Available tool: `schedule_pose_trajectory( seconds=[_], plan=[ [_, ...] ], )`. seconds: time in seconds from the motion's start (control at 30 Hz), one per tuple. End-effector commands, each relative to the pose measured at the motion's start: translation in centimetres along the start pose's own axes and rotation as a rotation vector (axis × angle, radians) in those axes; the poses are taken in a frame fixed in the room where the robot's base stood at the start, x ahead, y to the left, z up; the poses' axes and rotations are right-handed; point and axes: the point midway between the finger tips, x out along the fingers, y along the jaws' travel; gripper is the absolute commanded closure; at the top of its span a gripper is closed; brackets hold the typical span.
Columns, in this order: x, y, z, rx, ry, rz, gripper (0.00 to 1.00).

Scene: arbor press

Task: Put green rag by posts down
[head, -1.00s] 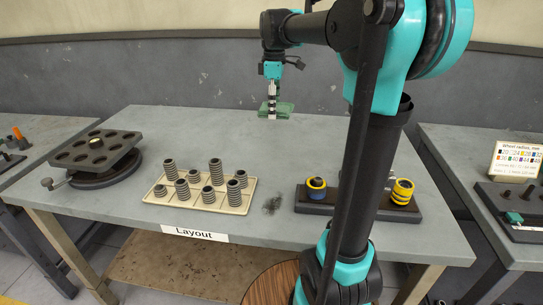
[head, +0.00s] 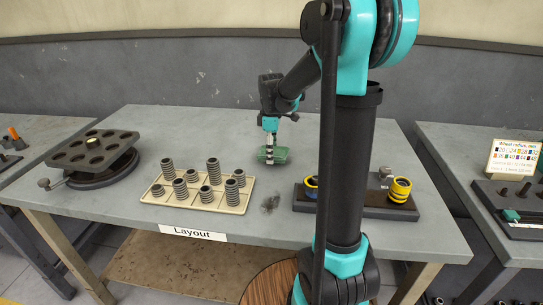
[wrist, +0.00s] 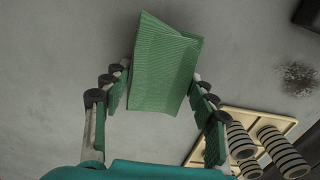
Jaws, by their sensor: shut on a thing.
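The green rag (head: 281,156) is a folded cloth held in my gripper (head: 269,150), over the grey table behind the dark smudge. In the wrist view the rag (wrist: 163,65) sits between the two fingers of my gripper (wrist: 162,100), jutting out past their tips. I cannot tell whether it touches the tabletop. A dark base with posts (head: 372,204) stands at the right front of the table, carrying blue and yellow rings. My arm hides its middle part.
A cream tray (head: 236,206) with several ribbed dark cylinders stands in front, left of the smudge (head: 270,203). A dark plate with holes (head: 92,150) stands on the left. The table (head: 210,125) is clear around the rag. Side tables stand at left and right.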

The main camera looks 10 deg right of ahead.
Motion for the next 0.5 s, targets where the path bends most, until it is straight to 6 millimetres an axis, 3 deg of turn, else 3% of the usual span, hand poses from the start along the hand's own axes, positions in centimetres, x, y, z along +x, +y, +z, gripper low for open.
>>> schedule_pose_trajectory(
  seconds=[0.13, 0.5],
  plan=[
    [1.5, 0.0, 0.0, 0.0, 0.0, 0.0, 0.79],
    [1.8, 0.0, 0.0, 0.0, 0.0, 0.0, 0.79]
  ],
)
